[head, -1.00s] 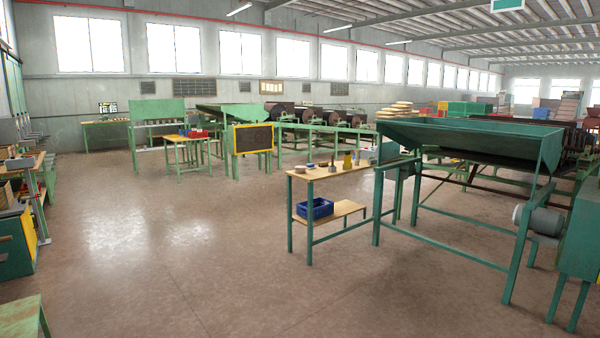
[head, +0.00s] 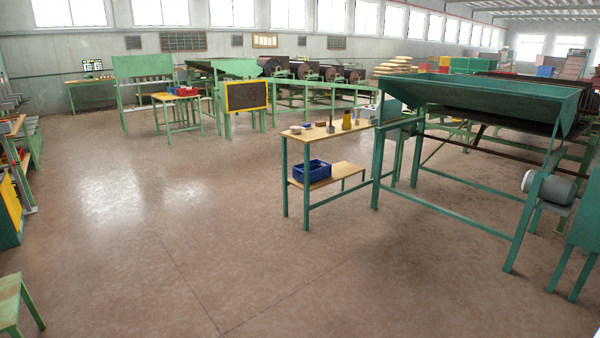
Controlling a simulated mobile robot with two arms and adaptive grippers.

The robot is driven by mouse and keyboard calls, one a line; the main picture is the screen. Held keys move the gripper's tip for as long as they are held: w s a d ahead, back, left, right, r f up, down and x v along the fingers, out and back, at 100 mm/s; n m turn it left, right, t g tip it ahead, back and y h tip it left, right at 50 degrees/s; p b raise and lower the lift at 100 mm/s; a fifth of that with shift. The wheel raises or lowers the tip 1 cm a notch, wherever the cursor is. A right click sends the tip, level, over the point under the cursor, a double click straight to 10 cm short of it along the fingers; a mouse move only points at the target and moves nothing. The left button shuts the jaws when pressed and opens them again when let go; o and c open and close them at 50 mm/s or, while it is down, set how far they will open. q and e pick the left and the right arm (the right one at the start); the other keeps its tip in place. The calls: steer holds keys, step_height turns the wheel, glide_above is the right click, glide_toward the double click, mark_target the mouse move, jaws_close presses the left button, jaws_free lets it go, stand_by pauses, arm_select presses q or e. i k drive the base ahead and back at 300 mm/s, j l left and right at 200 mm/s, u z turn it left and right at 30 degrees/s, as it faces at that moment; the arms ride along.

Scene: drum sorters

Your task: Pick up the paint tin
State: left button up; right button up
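A narrow wooden-topped bench (head: 318,136) with green legs stands right of centre in the head view. Several small items stand on its top, among them a yellow upright item (head: 346,120), a dark upright item (head: 330,126) and a small grey item (head: 296,130). They are too small to tell which, if any, is the paint tin. Neither of my grippers shows in the head view.
A blue crate (head: 312,172) sits on the bench's lower shelf. A large green sorter trough (head: 480,100) on legs stands close on the bench's right, with a grey motor (head: 548,187). A green stool (head: 12,300) is at lower left. The floor in front is clear.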

mark_target(295, 130)
steer(key=i, duration=2.6)
steer(key=i+j, duration=0.1)
steer(key=i, duration=2.5)
steer(key=l+z, duration=0.05)
steer(key=l, duration=0.05)
